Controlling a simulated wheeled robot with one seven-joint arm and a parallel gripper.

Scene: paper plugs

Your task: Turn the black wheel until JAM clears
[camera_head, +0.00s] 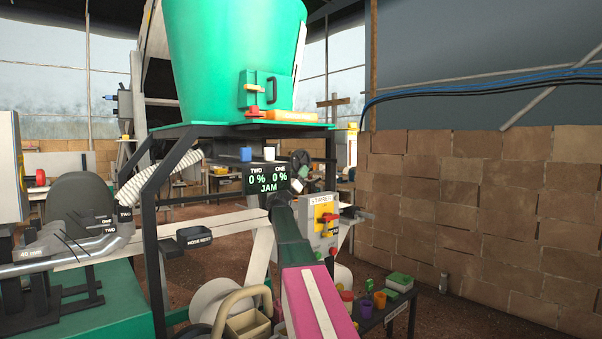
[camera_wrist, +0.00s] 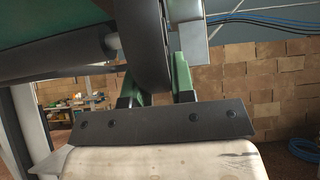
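The black wheel (camera_wrist: 150,45) shows nearly edge-on in the wrist view, at the top centre. In the head view the wheel (camera_head: 299,158) is small and dark, right of the display. The display (camera_head: 267,180) reads TWO 0 %, ONE 0 % and JAM. My gripper (camera_wrist: 155,85) has its green fingers apart, one on each side of the wheel's lower rim. Whether the fingers press on the rim is hidden. In the head view my arm covers part of this area.
A large green hopper (camera_head: 235,60) stands on a dark frame above the display. A grey box labelled STIRRER (camera_head: 322,222) with a red-and-yellow switch is close on the right. A low bench (camera_head: 372,318) holds coloured cups. A brick wall (camera_head: 500,210) closes the right side.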

